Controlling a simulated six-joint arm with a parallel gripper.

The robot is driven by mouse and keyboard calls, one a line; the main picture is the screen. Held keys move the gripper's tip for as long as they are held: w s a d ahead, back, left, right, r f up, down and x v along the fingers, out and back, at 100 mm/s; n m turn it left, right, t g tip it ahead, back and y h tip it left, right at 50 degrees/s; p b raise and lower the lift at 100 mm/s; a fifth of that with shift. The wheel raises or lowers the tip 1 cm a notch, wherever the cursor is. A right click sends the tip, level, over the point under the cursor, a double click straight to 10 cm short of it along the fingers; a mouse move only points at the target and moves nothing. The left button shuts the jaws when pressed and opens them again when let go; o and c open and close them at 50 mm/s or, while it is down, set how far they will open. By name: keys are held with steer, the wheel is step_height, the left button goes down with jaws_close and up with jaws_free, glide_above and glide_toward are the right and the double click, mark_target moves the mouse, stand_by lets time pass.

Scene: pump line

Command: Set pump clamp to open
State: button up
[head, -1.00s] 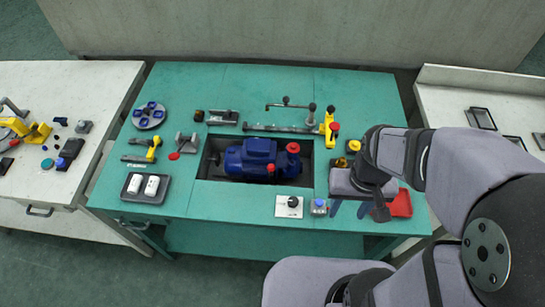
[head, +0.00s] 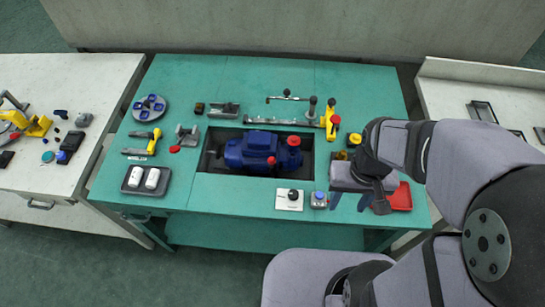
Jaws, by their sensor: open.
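The blue pump (head: 258,151) lies in a dark recess in the green bench, with a red cap at its right end. Several clamp-like fittings stand near it, and I cannot tell for certain which is the pump clamp. A long bar with a yellow upright and red knob (head: 331,119) is behind the pump at the right. A small grey fitting with a red tip (head: 185,137) is to its left. The setting of either is too small to read. My gripper (head: 349,203) is open and empty near the bench's front right, apart from both fittings.
A white plate with a black knob (head: 289,199) and a blue-topped button box (head: 319,200) sit in front of the pump. A red tray (head: 401,197) is beside my gripper. A dark tray (head: 127,180) holds two white pieces.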

mark_target(272, 158)
steer(key=shift+c, duration=0.5)
steer(key=shift+a, duration=0.1)
